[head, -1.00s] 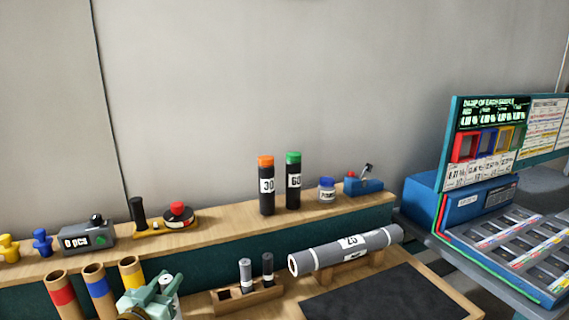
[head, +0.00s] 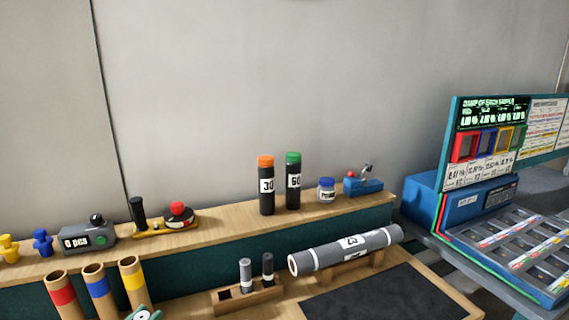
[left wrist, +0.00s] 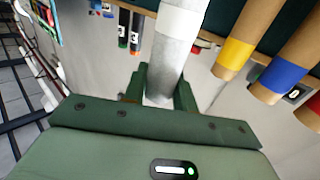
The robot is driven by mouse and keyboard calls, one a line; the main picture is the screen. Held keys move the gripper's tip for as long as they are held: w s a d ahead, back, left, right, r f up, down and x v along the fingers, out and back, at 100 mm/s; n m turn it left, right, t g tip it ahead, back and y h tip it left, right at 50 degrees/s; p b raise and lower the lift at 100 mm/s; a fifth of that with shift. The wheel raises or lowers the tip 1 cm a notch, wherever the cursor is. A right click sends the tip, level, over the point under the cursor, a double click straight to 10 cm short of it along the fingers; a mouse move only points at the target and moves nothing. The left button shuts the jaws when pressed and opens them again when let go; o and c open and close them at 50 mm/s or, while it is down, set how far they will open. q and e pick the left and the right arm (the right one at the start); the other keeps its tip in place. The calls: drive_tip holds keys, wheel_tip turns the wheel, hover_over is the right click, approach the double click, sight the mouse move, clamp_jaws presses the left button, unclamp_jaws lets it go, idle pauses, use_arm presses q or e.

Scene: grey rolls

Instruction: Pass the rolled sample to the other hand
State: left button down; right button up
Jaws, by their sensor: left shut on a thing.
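A grey rolled sample with a white band (left wrist: 172,55) stands between the two green fingers of my left gripper (left wrist: 160,92) in the left wrist view. The gripper is shut on it near one end; its far end runs out of the picture. My right gripper is in no view.
Another grey roll (head: 345,248) rests on a wooden cradle beside a dark mat (head: 385,296). Tubes with red (head: 63,292), blue (head: 97,287) and yellow (head: 132,280) bands stand near my left gripper. A small wooden rack (head: 247,299) holds grey and black cylinders.

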use_arm(q)
drive_tip(key=s+d+r+n+y, duration=0.1)
drive_tip(key=s+d+r+y, duration=0.1)
drive_tip(key=s+d, duration=0.2)
drive_tip(key=s+d+r+n+y, duration=0.2)
drive_tip(key=s+d+r+y, duration=0.1)
drive_tip(key=s, duration=0.7)
drive_tip(key=shift+s+d+r+t, duration=0.3)
drive_tip(key=shift+s+d+r, duration=0.1)
drive_tip(key=shift+d, duration=0.4)
